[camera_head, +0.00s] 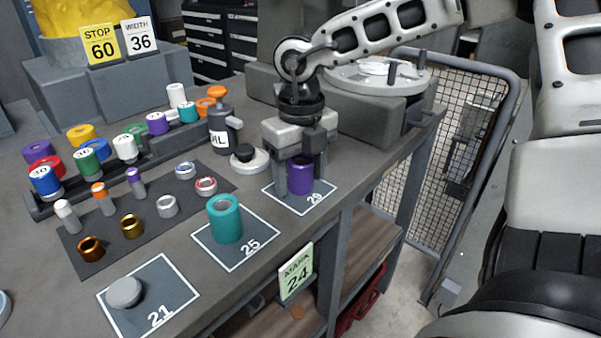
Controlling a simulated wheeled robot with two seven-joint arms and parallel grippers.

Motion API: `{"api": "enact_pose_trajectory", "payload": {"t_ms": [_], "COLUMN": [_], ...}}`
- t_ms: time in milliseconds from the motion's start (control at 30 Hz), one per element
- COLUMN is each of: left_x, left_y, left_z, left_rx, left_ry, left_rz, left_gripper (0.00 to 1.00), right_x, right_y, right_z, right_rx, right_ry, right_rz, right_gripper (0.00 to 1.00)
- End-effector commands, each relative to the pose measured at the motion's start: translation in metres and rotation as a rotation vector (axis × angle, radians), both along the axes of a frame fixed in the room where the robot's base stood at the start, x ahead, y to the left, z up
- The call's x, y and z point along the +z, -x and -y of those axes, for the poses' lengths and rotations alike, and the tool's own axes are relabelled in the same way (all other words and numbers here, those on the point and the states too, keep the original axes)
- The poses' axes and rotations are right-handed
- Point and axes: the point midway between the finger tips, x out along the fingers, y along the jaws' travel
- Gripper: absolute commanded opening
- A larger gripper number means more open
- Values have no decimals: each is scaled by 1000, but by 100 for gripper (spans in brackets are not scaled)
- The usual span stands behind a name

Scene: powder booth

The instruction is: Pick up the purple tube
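The purple tube (300,178) stands upright on the white-outlined square marked 29, near the table's right edge. My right gripper (301,172) points straight down over it, with one finger on each side of the tube. The fingers look very close to its sides; I cannot tell whether they touch it. The gripper hides the tube's top. My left gripper is not in view.
A teal tube (226,220) stands on square 25, and a grey disc (124,292) lies on square 21. Left are a dark mat (150,232) with small parts and a rack of coloured spools. Behind is a grey block with a round plate (377,76).

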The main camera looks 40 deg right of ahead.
Motion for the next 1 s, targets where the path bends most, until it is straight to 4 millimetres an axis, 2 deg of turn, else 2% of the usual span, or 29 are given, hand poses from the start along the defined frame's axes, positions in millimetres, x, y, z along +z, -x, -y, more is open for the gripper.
{"api": "enact_pose_trajectory", "payload": {"t_ms": [33,167,433,533,800,1000], "left_x": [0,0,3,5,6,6], "left_y": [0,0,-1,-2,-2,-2], "left_z": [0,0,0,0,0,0], "left_rx": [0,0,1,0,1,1], "left_ry": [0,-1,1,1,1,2], "left_rz": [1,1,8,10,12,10], "left_gripper": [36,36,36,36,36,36], "right_x": [0,0,2,10,63,93], "right_y": [0,0,0,-1,-2,-1], "right_z": [0,0,0,0,0,1], "right_rx": [0,0,0,0,-1,-1], "right_ry": [0,0,0,2,2,2], "right_rz": [0,0,2,4,8,3], "right_gripper": [47,12,12,12,12,12]}}
